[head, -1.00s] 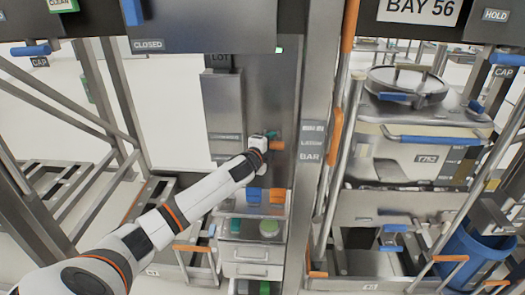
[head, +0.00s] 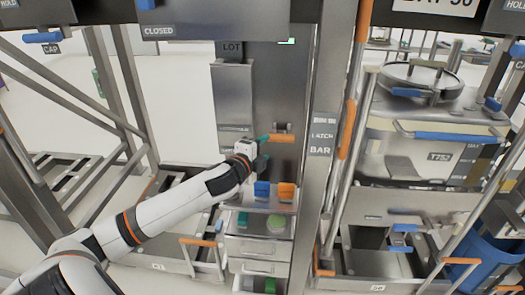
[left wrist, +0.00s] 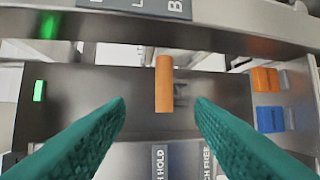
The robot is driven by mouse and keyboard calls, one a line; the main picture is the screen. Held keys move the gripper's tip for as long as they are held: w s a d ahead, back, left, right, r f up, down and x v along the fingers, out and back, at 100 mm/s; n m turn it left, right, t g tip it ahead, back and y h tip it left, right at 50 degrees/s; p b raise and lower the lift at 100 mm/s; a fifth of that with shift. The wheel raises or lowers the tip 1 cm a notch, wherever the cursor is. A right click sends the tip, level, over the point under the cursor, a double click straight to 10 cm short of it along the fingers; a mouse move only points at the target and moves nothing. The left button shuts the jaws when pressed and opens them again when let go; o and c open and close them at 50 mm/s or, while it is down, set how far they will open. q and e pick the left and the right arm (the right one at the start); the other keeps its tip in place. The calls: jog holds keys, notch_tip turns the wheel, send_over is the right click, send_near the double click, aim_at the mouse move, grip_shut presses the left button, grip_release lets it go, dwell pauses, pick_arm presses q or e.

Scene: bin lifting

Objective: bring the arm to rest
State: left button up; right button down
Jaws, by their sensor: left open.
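My left arm reaches in from the lower left in the head view. Its gripper (head: 262,151) is in front of the grey panel, just left of and a little below an orange handle (head: 281,138). In the left wrist view the two teal fingers (left wrist: 160,112) stand wide apart with nothing between their tips. The orange handle (left wrist: 164,84) shows beyond them, in line with the gap, and appears clear of both fingers. In the head view the fingers are small and partly hidden by the wrist. My right gripper is not seen.
Blue and orange blocks (head: 274,191) stand on a small drawer unit (head: 256,246) below the gripper. A steel post (head: 320,165) marked LATCH BAR is to the right. A lidded bin (head: 424,150) stands in the right bay. Rack bars (head: 125,110) fill the left side.

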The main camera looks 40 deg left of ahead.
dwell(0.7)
